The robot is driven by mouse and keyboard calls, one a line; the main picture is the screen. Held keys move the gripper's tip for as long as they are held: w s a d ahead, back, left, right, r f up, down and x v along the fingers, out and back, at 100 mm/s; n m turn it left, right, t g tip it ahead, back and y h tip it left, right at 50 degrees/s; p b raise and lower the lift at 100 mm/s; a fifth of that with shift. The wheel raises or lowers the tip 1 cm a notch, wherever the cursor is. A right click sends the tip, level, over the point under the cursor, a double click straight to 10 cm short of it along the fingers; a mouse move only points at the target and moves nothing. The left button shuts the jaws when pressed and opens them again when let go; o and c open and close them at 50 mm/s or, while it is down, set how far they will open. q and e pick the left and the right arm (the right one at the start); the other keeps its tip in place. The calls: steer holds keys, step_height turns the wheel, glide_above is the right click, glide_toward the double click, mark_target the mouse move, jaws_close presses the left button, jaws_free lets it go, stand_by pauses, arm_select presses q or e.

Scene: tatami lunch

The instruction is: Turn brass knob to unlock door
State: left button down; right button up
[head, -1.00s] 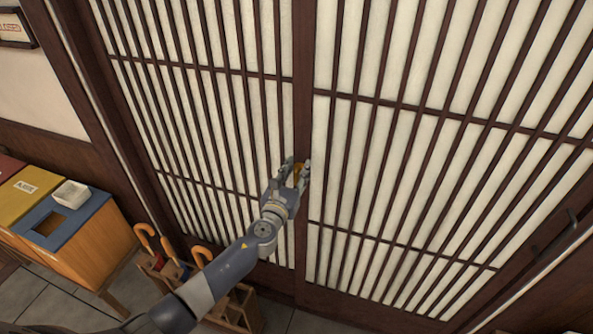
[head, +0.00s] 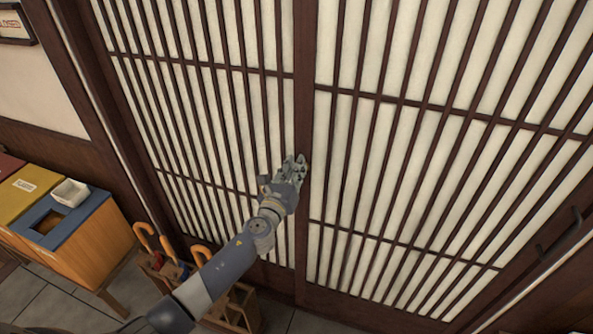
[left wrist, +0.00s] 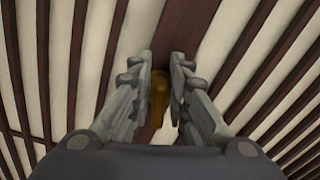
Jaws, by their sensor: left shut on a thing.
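The brass knob (left wrist: 159,97) shows in the left wrist view between the fingers of my left gripper (left wrist: 161,85). It sits on the dark wooden stile (head: 302,110) where the two lattice door panels meet. In the head view my left gripper (head: 297,172) reaches the stile and its fingers cover the knob. The gripper is shut on the knob, and its fingers are now turned so that they overlap in the head view. The door (head: 400,150) is closed, with its panels meeting without a visible gap. My right gripper is not in view.
An umbrella stand (head: 240,305) with several curved handles stands below my left arm. A dark handle (head: 560,240) is at the right.

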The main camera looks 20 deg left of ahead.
arm_select(q)
steer(key=shift+a+f+n+b, duration=0.4)
steer(key=shift+n+b, duration=0.45)
steer(key=shift+n, duration=1.6)
steer(key=shift+a+f+n+b, duration=0.15)
steer(key=shift+f+n+b, duration=0.5)
steer(key=shift+n, duration=1.75)
steer(key=shift+a+f+n+b, duration=0.3)
steer(key=shift+n+b, duration=0.7)
steer(key=shift+n, duration=1.45)
steer(key=c, duration=1.7)
jaws_free()
steer(key=shift+r, duration=0.1)
steer(key=shift+o, duration=0.2)
steer(key=s, duration=1.2)
steer(key=shift+a, duration=0.2)
